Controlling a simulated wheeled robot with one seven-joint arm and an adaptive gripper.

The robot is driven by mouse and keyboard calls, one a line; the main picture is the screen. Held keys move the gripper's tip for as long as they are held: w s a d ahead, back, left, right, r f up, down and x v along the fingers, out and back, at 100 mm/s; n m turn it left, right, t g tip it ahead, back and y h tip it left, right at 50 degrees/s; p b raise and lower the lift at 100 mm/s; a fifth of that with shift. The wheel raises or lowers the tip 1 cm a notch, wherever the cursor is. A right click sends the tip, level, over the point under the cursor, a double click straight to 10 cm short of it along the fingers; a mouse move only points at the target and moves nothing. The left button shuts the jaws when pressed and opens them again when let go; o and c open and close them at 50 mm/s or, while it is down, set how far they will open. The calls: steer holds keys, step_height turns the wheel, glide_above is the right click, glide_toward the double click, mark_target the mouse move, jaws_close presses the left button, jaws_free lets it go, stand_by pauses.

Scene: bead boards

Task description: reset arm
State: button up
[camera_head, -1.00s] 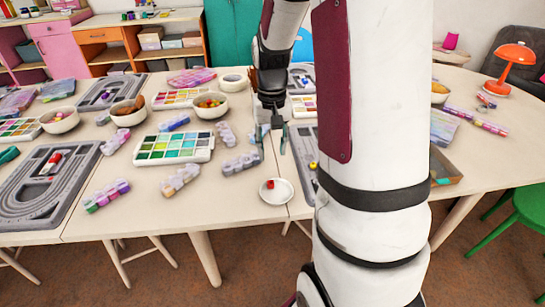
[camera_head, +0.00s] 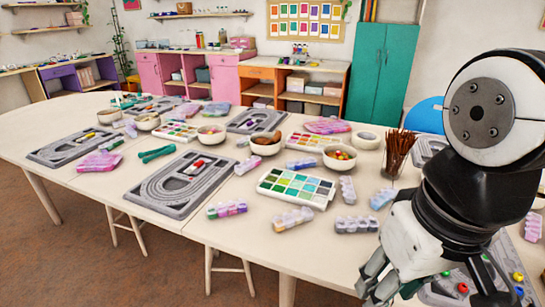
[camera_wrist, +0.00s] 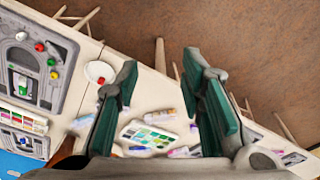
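My gripper (camera_head: 376,284) is at the lower right of the head view, over the front part of the table, partly cut off by the frame and my own arm. In the wrist view my gripper (camera_wrist: 160,72) has its two green-padded fingers wide apart. Nothing is between the pads; only table and floor show beyond them. My arm is folded at the right side of the head view.
A grey bead board (camera_head: 185,182), a paint palette (camera_head: 296,187), bowls (camera_head: 340,157) and a brush jar (camera_head: 397,150) stand on the long table. A white saucer (camera_wrist: 98,72) lies beside another bead board (camera_wrist: 30,68). Brown floor is open in front.

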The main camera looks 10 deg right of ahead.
steer(key=shift+s+a+f, duration=0.1)
steer(key=shift+s+a, duration=0.1)
steer(key=shift+s, duration=0.45)
step_height(320, 180, up, 12)
steer(key=t+p, duration=0.2)
steer(key=p, duration=0.8)
steer(key=shift+d+p, duration=0.2)
steer(key=shift+p, duration=0.2)
